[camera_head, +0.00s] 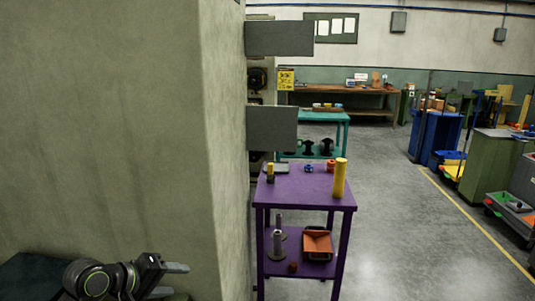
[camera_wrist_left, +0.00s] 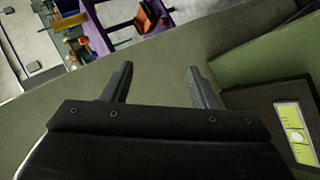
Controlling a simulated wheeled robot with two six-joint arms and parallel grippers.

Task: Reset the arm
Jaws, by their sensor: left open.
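My left gripper (camera_head: 180,280) shows at the bottom left of the head view, in front of the large grey-green wall or pillar. Its fingers point to the right. In the left wrist view its two fingers (camera_wrist_left: 160,85) stand apart with nothing between them, so it is open and empty. A plain green surface lies beyond the fingertips there. My right gripper is not in either view.
The grey-green pillar (camera_head: 110,120) fills the left of the head view. A purple two-tier table (camera_head: 300,190) stands to its right, bearing a yellow cylinder (camera_head: 340,178). A teal table (camera_head: 342,118) stands behind. Open floor (camera_head: 410,230) lies to the right.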

